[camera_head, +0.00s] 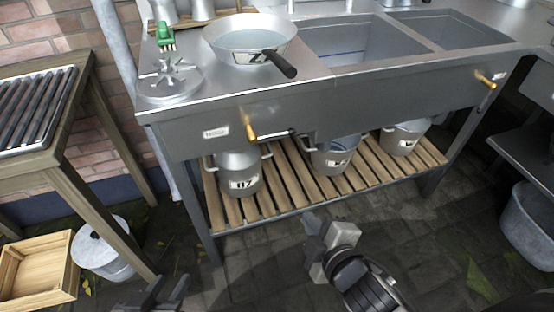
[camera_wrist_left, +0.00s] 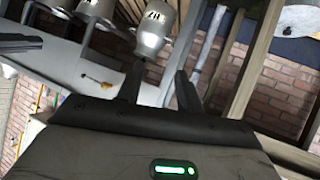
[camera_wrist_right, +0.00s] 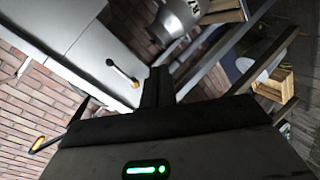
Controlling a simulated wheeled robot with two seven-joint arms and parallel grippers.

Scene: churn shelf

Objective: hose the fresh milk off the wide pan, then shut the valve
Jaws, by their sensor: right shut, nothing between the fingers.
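The wide pan (camera_head: 235,42) stands on the steel counter, its dark handle pointing to the front right. Its inside looks pale grey-blue; I cannot make out any milk. A yellow-tipped lever (camera_head: 250,131) sits on the front panel at left, and another yellow lever (camera_head: 487,82) at right. I cannot tell which one is the valve. No hose is clearly visible. My right gripper (camera_head: 322,246) is shut and empty, in front of the lower shelf, apart from everything. My left gripper (camera_head: 155,294) is at the bottom edge; in its wrist view the fingers (camera_wrist_left: 160,90) are spread and empty.
A churn (camera_head: 240,172) and buckets (camera_head: 335,158) stand on the slatted shelf (camera_head: 285,190). A burner-like plate (camera_head: 170,82) and green brush (camera_head: 165,36) lie left of the pan. Sink basins (camera_head: 365,42) are to the right. A wooden table (camera_head: 95,105) and crate (camera_head: 38,268) are at left.

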